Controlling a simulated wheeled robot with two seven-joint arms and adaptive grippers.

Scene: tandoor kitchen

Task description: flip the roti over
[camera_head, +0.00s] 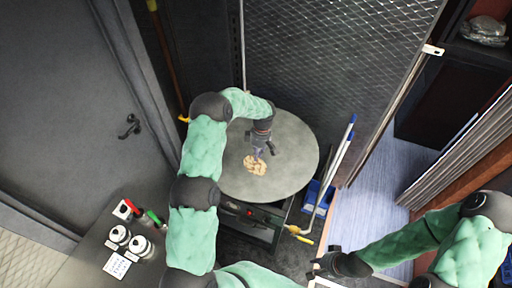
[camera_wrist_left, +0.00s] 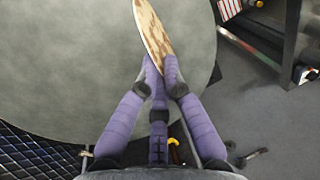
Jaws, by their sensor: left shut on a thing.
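The roti (camera_head: 255,166) is a pale tan, brown-spotted disc at the round grey griddle (camera_head: 293,150) in the head view. My left gripper (camera_head: 258,155) points down at it from above. In the left wrist view, the left gripper's purple fingers (camera_wrist_left: 160,68) are shut on the near end of the roti (camera_wrist_left: 152,32). There the roti shows as a narrow, tilted oval over the griddle (camera_wrist_left: 60,60). Whether its far edge touches the griddle is hard to tell. My right gripper (camera_head: 322,262) is low at the right, apart from the griddle, with its fingers spread and nothing visible between them.
White jars (camera_head: 139,246) and a label card (camera_head: 117,265) are on the dark counter at lower left. A blue dustpan (camera_head: 318,196) and long-handled tools stand right of the griddle. A mesh panel (camera_head: 335,50) rises behind. Open floor (camera_head: 368,215) lies to the right.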

